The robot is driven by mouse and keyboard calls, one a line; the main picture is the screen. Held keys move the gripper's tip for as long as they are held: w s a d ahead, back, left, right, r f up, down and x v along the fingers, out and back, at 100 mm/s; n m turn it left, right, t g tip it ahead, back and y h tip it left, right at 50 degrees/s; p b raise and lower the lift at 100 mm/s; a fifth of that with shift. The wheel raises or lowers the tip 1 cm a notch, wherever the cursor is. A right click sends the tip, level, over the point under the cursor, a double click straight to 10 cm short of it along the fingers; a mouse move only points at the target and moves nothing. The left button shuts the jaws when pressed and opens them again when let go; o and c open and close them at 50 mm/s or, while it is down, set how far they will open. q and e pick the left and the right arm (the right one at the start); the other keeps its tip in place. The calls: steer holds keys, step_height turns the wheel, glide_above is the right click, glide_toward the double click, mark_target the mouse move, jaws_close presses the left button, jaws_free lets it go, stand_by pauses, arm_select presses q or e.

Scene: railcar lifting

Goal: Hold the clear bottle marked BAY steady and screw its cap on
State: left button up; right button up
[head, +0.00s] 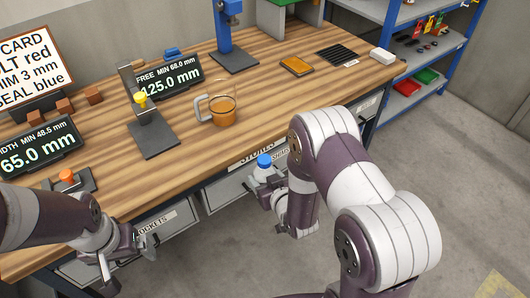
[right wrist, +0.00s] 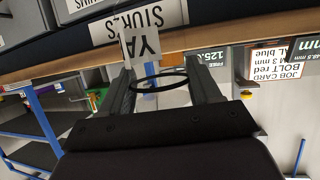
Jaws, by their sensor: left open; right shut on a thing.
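A clear bottle (head: 264,178) with a blue cap (head: 264,160) on its top stands out in front of the bench's drawers. My right gripper (head: 268,194) is shut on the bottle below the cap and holds it off the bench, roughly upright. In the right wrist view, a white label (right wrist: 146,42) with upside-down letters, partly hidden, shows between the fingers (right wrist: 163,90); the bottle's clear body is hard to make out there. I cannot tell how tightly the cap sits. My left gripper (head: 128,252) is open and empty, low at the left, apart from the bottle.
The wooden bench (head: 190,160) edge and labelled drawers (head: 222,192) lie just behind the bottle. On the bench are a mug of amber liquid (head: 223,112), a stand with a yellow piece (head: 150,135) and two displays.

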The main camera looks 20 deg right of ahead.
steer(key=s+a+f+n+g+y, duration=0.1)
steer(key=s+a+f+n+y, duration=0.1)
steer(key=a, duration=0.4)
steer(key=s+a+f+n+g+y, duration=0.1)
steer(key=s+a+n+g+y, duration=0.1)
steer(key=a+n+y, duration=0.2)
steer(key=shift+s+a+f+y, duration=0.25)
steer(key=shift+a+f+y, duration=0.15)
steer(key=shift+a, duration=0.6)
arm_select(q)
steer(key=shift+o, duration=0.7)
arm_select(e)
jaws_close()
arm_select(q)
step_height(320, 180, up, 7)
steer(key=shift+s+r, duration=0.2)
steer(key=shift+s, duration=0.25)
step_height(320, 180, down, 8)
steer(key=w, duration=0.1)
steer(key=shift+r, duration=0.25)
arm_select(e)
steer(key=shift+w, duration=0.1)
arm_select(q)
steer(key=shift+s, duration=0.15)
arm_select(e)
steer(key=shift+r, duration=0.1)
